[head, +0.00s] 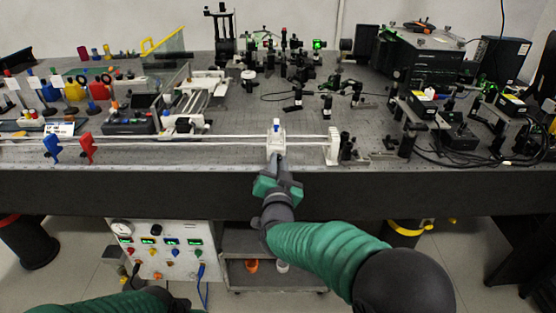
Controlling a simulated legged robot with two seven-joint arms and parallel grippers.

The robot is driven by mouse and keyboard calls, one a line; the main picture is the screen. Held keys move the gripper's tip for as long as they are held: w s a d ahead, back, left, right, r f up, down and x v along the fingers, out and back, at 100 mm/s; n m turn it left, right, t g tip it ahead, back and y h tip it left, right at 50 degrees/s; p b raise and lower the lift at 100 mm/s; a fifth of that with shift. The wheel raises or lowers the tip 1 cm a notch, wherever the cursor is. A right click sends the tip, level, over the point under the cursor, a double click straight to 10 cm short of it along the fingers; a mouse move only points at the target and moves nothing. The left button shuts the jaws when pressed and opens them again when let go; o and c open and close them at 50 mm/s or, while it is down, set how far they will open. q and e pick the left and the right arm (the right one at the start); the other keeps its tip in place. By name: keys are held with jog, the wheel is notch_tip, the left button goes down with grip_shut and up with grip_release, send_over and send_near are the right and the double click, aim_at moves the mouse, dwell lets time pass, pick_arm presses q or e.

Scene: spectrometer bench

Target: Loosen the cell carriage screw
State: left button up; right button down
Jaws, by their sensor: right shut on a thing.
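The white cell carriage (276,129) sits on the pale rails (225,138) near the front edge of the bench. My right gripper (277,158) reaches up to the front of the carriage from below and is shut at its lower front face. The screw is hidden by the fingers, so I cannot see its head or how far it is turned.
A white end block (332,146) holds the rails on the right. Blue (52,147) and red (88,147) clamps stand on the rails at left. Optics and cables crowd the bench behind and to the right. A control box (160,250) stands below the bench.

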jog(key=shift+s+a+f, duration=0.1)
jog(key=shift+f, duration=0.35)
jog(key=c, duration=1.4)
grip_release()
jog(key=shift+r, duration=0.2)
jog(key=shift+r, duration=0.1)
